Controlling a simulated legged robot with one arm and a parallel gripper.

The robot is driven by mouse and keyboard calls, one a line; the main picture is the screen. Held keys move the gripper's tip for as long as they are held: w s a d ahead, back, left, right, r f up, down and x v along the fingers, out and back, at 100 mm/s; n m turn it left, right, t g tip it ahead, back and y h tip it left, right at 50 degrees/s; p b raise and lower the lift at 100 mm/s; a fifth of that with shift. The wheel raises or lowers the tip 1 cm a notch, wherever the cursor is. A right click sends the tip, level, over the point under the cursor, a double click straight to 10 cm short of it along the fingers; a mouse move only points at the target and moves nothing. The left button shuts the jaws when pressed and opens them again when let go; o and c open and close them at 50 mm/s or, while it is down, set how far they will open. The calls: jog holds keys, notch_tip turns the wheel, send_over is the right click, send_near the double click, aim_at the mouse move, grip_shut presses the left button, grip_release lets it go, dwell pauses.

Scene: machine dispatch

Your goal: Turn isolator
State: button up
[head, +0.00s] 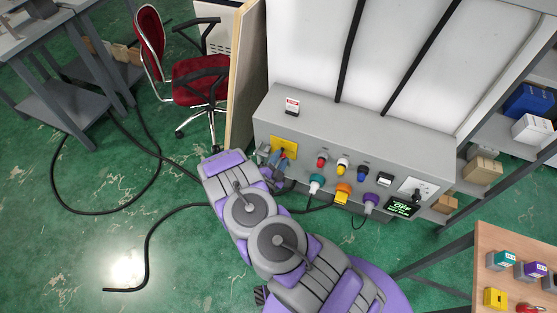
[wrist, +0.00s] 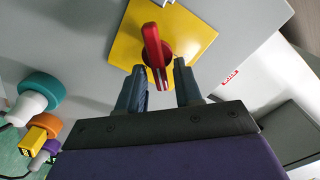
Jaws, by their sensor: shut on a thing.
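The isolator has a red handle (wrist: 153,45) on a yellow square plate (wrist: 192,30) in the wrist view. In the head view the yellow plate (head: 290,142) is at the left end of the grey machine panel, and the handle is hidden behind my gripper. My gripper (wrist: 160,70) is at the isolator, with one dark finger on each side of the handle's near end, shut on it. The same gripper (head: 277,160) shows in front of the plate in the head view.
Below are teal (head: 316,183), orange (head: 343,192) and purple (head: 370,202) plugs. A red chair (head: 200,75) and floor cables stand left.

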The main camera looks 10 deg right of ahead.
jog(key=shift+s+d+f+m+b, duration=0.1)
jog(key=shift+f+m+b, duration=0.3)
jog(key=shift+m, duration=0.95)
jog(key=shift+a+f+m+b, duration=0.1)
jog(key=shift+m+b, duration=0.55)
jog(key=shift+m, duration=0.65)
jog(key=shift+s+d+f+m+b, duration=0.15)
jog(key=shift+m+b, duration=0.35)
jog(key=shift+m, duration=0.85)
jog(key=shift+f, duration=0.1)
jog(key=o, duration=0.7)
jog(key=shift+w, duration=0.1)
